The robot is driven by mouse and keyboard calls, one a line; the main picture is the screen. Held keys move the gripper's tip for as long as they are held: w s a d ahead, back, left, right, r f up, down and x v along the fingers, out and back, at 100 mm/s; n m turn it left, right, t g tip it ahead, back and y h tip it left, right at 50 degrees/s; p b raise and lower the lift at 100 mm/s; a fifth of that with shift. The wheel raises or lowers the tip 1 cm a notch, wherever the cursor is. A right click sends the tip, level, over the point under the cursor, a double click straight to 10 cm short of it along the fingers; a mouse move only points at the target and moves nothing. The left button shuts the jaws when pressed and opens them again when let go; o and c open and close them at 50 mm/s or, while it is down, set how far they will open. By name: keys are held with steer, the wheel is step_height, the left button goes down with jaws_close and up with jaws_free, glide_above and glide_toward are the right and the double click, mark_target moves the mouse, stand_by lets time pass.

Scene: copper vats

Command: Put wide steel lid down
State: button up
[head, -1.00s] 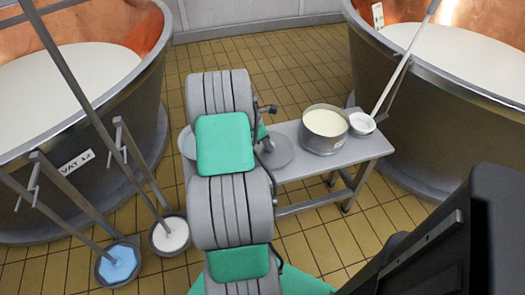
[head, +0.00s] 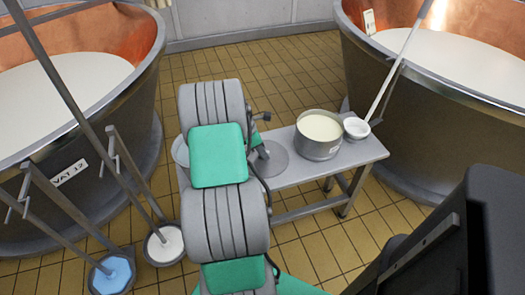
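A flat round grey disc, which looks like the wide steel lid (head: 275,164), shows at the bench just right of my arm. Its left part is hidden by the arm. I cannot tell whether it lies on the bench or is held just above it. The end of my arm with my gripper (head: 262,152) is mostly hidden behind my arm links. A small part of it shows at the disc's upper left edge. The fingers cannot be made out, nor whether they touch the disc.
A steel pot (head: 319,136) of pale cream stands on the grey bench (head: 362,152), with a white bowl (head: 356,128) right of it. A round vessel (head: 180,150) is partly hidden at the bench's left. Copper vats flank both sides. Two buckets (head: 165,244) (head: 112,274) with poles stand front left.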

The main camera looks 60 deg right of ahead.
steer(key=p+v, duration=0.2)
steer(key=v, duration=0.9)
steer(key=shift+r, duration=0.25)
steer(key=shift+w, duration=0.1)
